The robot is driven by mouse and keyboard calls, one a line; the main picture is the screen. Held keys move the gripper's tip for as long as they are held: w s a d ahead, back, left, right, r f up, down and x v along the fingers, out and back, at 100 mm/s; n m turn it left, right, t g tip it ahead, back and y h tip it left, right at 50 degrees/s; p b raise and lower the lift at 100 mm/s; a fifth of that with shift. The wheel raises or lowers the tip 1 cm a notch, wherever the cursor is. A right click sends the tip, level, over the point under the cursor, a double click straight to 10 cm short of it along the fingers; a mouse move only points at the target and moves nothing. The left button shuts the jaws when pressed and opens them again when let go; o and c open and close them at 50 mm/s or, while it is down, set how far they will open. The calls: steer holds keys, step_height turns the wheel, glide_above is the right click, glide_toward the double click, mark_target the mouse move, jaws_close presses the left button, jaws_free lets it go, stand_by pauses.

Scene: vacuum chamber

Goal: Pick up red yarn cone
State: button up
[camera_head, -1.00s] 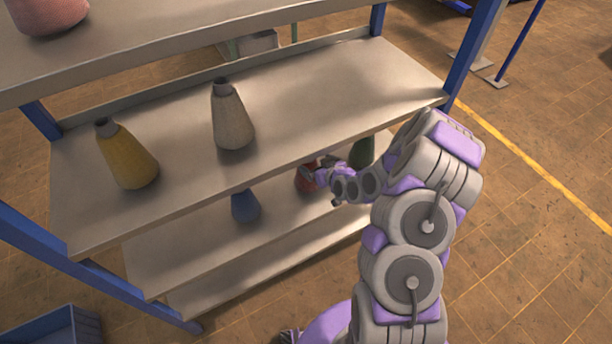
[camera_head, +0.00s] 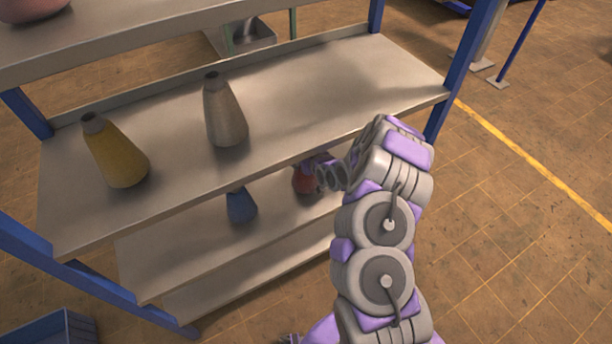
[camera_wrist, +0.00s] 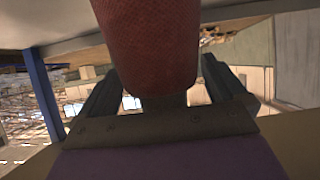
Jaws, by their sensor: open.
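The red yarn cone (camera_head: 304,183) stands on the shelf level below the white and yellow cones, partly hidden by my gripper (camera_head: 318,168). In the wrist view the red cone (camera_wrist: 150,38) is large and close, coming down from the top edge between the two dark fingers of my gripper (camera_wrist: 158,78). The fingers are open, one on each side of the cone. Whether either finger touches it cannot be told.
A blue cone (camera_head: 241,206) stands left of the red one on the same level. A yellow cone (camera_head: 118,155) and a white cone (camera_head: 226,115) stand on the shelf above (camera_head: 320,85), whose front edge is close to my arm. A blue post (camera_head: 462,70) rises at the right.

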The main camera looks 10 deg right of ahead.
steer(key=shift+w+a, duration=0.1)
steer(key=shift+a, duration=0.15)
steer(key=c, duration=1.8)
